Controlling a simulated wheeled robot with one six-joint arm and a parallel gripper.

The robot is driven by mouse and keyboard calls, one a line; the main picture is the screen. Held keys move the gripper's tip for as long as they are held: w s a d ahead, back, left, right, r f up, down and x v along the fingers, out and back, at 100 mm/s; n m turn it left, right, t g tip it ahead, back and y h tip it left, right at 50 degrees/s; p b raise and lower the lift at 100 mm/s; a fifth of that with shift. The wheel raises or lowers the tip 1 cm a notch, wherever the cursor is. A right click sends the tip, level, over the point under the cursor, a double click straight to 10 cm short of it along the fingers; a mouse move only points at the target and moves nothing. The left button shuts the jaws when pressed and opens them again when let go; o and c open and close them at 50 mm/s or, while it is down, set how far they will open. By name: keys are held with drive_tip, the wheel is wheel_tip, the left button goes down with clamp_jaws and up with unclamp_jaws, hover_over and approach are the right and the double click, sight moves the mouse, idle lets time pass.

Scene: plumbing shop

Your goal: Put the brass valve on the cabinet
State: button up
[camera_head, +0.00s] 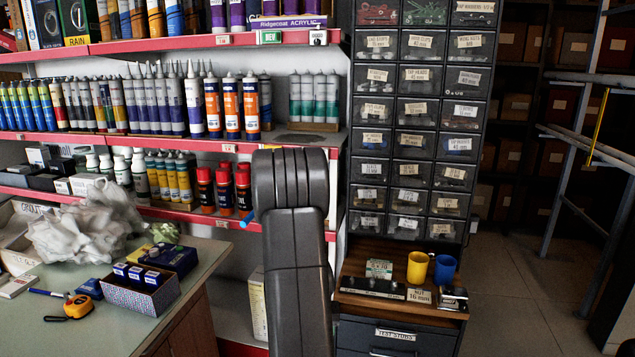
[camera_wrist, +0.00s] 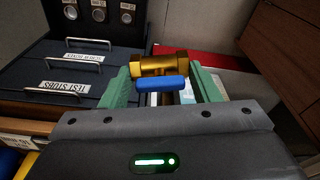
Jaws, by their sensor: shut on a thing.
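In the wrist view my gripper (camera_wrist: 164,80) has its green fingers shut on the brass valve (camera_wrist: 150,66), which has a blue handle (camera_wrist: 162,84). The valve lies crosswise at the fingertips. Beyond it on the left is a dark cabinet front (camera_wrist: 110,62) with labelled drawers. In the head view the cabinet (camera_head: 350,329) has a wooden top, and its upper drawer is labelled TEST STUBS.
On the cabinet top stand a yellow cup (camera_head: 417,268), a blue cup (camera_head: 445,269) and small boxes. Small-parts drawers (camera_head: 412,150) rise behind it. Red-edged shelves (camera_head: 170,213) and a cluttered counter (camera_head: 110,325) lie to the left. Open floor (camera_head: 520,285) is at right.

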wheel_tip(320, 180, up, 8)
drive_tip(key=s+p, duration=0.1)
drive_tip(key=p, duration=1)
drive_tip(key=shift+s+r, duration=0.2)
drive_tip(key=shift+r, duration=0.05)
drive_tip(key=shift+r+p, duration=0.1)
drive_tip(key=shift+p, duration=0.25)
